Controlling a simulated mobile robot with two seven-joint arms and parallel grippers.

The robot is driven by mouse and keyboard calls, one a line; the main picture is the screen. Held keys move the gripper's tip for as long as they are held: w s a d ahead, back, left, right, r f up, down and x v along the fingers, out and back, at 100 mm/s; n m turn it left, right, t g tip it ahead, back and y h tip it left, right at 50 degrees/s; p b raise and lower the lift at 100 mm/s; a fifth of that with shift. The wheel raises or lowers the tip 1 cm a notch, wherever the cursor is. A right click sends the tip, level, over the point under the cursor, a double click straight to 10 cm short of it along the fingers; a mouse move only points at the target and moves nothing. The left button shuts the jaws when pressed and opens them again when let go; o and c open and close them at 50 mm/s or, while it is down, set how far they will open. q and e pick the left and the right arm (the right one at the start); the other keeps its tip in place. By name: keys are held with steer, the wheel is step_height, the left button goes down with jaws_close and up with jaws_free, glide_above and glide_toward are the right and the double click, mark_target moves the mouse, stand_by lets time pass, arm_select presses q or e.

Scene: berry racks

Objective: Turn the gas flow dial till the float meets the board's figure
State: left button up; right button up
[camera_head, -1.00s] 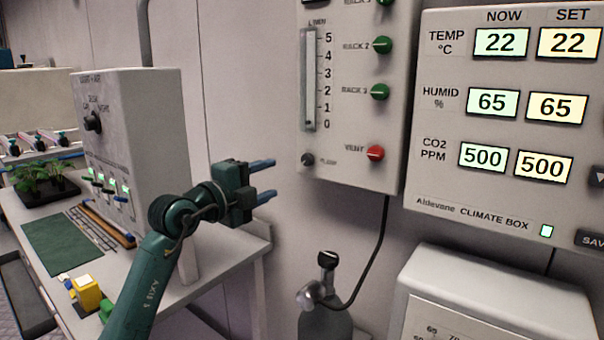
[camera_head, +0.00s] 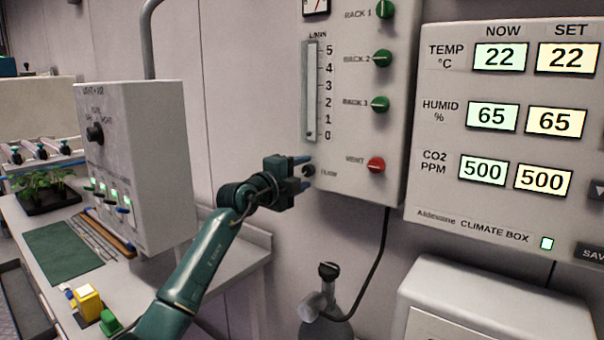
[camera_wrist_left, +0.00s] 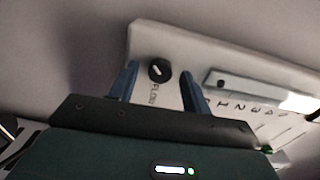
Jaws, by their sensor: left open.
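The gas flow dial, a small dark knob marked FLOW (camera_head: 308,171), is at the lower left of the grey gas panel (camera_head: 345,185). In the left wrist view the dial (camera_wrist_left: 159,70) has a white pointer line. My left gripper (camera_head: 302,173) is open, with its blue fingers on either side of the dial; I cannot tell whether they touch it. It also shows in the left wrist view (camera_wrist_left: 158,85). The flow tube (camera_head: 311,85) has a 0 to 5 scale, and its dark float (camera_head: 311,134) sits at the bottom near 0. I cannot make out a board with a flow figure.
A red vent knob (camera_head: 376,165) and green rack knobs (camera_head: 380,104) are to the right of the tube. The climate box (camera_head: 470,215) hangs farther right. A gas cylinder (camera_head: 327,325) stands below. A control box (camera_head: 150,165) stands on the bench at left.

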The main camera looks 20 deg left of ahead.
arm_select(q)
steer(key=shift+w, duration=0.15)
steer(key=c, duration=1)
